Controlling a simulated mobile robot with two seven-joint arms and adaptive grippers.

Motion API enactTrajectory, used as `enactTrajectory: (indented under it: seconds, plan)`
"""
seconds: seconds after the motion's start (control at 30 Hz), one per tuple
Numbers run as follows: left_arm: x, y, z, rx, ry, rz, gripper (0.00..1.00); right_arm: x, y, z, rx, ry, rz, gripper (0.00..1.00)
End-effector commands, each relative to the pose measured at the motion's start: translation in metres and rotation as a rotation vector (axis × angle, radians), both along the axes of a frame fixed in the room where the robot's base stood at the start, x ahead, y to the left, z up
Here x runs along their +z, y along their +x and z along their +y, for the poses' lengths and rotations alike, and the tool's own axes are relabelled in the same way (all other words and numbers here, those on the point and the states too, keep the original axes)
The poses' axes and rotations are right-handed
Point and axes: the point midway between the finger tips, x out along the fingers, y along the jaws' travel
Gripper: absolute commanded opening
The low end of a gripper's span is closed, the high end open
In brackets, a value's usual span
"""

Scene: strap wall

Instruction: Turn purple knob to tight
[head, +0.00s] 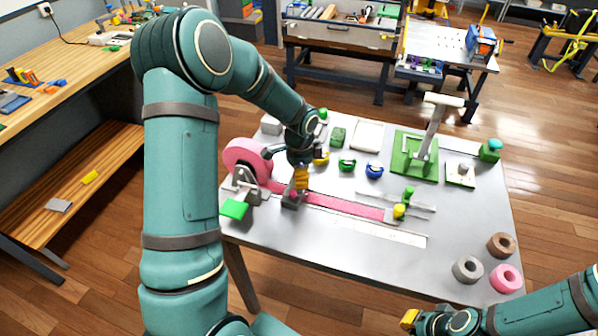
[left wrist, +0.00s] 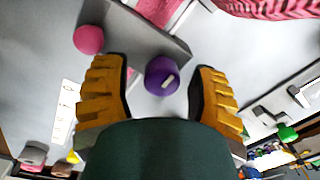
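The purple knob (left wrist: 160,72) shows in the left wrist view on a grey block (left wrist: 135,32), with a white mark on its face. My left gripper (left wrist: 162,95) is open, with one yellow ridged finger on each side of the knob and visible gaps between. In the head view my left gripper (head: 301,180) is over the grey block (head: 292,200) on the pink strap (head: 340,206), and hides the purple knob. A pink knob (left wrist: 88,39) is beside the block. My right gripper (head: 410,318) is at the table's front edge; its opening cannot be made out.
A pink roll (head: 246,157) stands on a holder at the table's left, near a green block (head: 234,209). Yellow knob (head: 399,211), green stand (head: 414,150) and several loose rolls (head: 467,270) lie to the right. The table's front middle is clear.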

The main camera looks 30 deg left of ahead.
Motion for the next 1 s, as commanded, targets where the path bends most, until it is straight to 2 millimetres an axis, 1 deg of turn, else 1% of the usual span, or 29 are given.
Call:
enactTrajectory:
  seconds: [0.3, 0.43, 0.57, 0.8, 0.9, 1.0]
  plan:
    - [0.002, 0.000, 0.001, 0.002, 0.001, -0.002, 0.64, 0.000, 0.000, 0.000, 0.000, 0.000, 0.000, 0.00]
    - [0.010, 0.001, 0.001, 0.003, 0.002, -0.004, 0.64, 0.000, 0.000, 0.000, 0.000, 0.000, 0.000, 0.00]
    - [0.031, 0.001, 0.001, 0.002, 0.001, -0.007, 0.64, 0.000, 0.000, 0.000, 0.000, 0.000, 0.000, 0.00]
    - [0.081, -0.001, -0.001, 0.001, 0.002, -0.006, 0.64, 0.000, 0.000, 0.000, 0.000, 0.000, 0.000, 0.00]
    - [0.098, -0.002, -0.001, 0.002, 0.001, -0.006, 0.64, 0.000, 0.000, 0.000, 0.000, 0.000, 0.000, 0.00]
    - [0.109, -0.002, -0.002, 0.002, 0.002, -0.004, 0.64, 0.000, 0.000, 0.000, 0.000, 0.000, 0.000, 0.00]
